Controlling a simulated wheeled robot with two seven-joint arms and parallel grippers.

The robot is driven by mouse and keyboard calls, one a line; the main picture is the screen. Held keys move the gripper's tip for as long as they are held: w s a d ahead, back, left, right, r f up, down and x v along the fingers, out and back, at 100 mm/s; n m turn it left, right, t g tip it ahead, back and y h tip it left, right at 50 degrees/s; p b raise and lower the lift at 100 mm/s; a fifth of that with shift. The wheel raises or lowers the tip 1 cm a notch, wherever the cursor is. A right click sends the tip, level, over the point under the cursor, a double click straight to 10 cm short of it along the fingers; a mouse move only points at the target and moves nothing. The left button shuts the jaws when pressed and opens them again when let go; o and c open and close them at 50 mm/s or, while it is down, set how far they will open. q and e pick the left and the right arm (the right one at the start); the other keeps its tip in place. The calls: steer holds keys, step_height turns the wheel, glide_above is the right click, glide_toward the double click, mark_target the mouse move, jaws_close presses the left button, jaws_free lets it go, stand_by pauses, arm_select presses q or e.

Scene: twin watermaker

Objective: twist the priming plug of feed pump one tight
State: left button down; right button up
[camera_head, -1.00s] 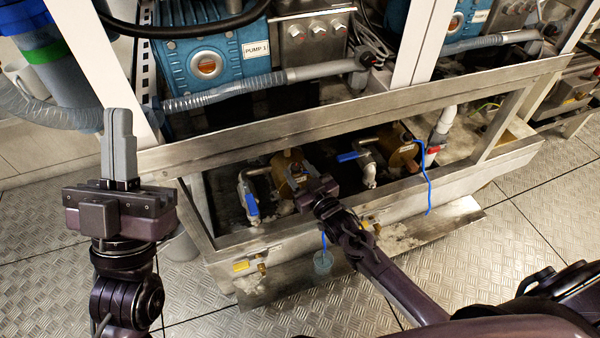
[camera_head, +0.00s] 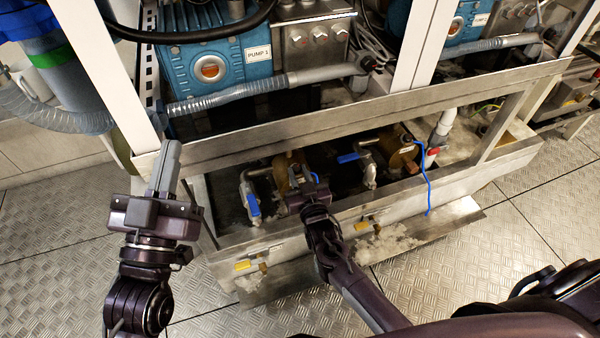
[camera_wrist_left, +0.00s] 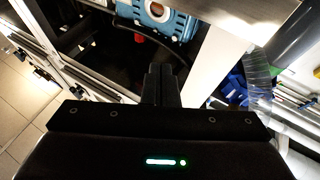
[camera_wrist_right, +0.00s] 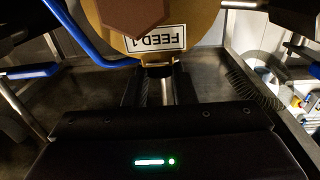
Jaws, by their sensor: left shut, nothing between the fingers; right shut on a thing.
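Feed pump one, a brass body (camera_wrist_right: 205,22) with an upside-down "FEED 1" label, fills the top of the right wrist view. In the head view this brass pump (camera_head: 283,163) sits in the low frame, partly behind my right gripper (camera_head: 304,180). That gripper (camera_wrist_right: 162,88) is shut at the pump's small neck (camera_wrist_right: 158,70), on what appears to be the priming plug. The fingers mostly hide the plug; how far it is seated cannot be told. A blue cord (camera_wrist_right: 88,53) runs to the neck. My left gripper (camera_head: 167,155) is shut and empty, raised beside the frame's left post.
A second brass pump (camera_head: 399,155) with its own blue cord (camera_head: 427,190) stands to the right. Blue-handled valves (camera_head: 252,204) flank feed pump one. A steel rail (camera_head: 350,105) crosses above, and yellow-handled valves (camera_head: 245,266) stick out in front. The floor is open.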

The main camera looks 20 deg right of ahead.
mark_target(298, 172)
steer(key=o, duration=1)
steer(key=shift+s, duration=0.25)
steer(key=s+p, duration=0.1)
steer(key=s, duration=0.2)
steer(key=shift+s, duration=0.15)
arm_select(q)
step_height(298, 172, down, 16)
steer(key=s+g+y+p, duration=0.1)
steer(key=g+y, duration=0.2)
steer(key=g, duration=0.5)
steer(key=shift+s+d+f, duration=0.15)
steer(key=shift+s+d, duration=0.15)
steer(key=shift+d, duration=0.05)
arm_select(e)
steer(key=s, duration=0.4)
steer(key=shift+a, duration=0.1)
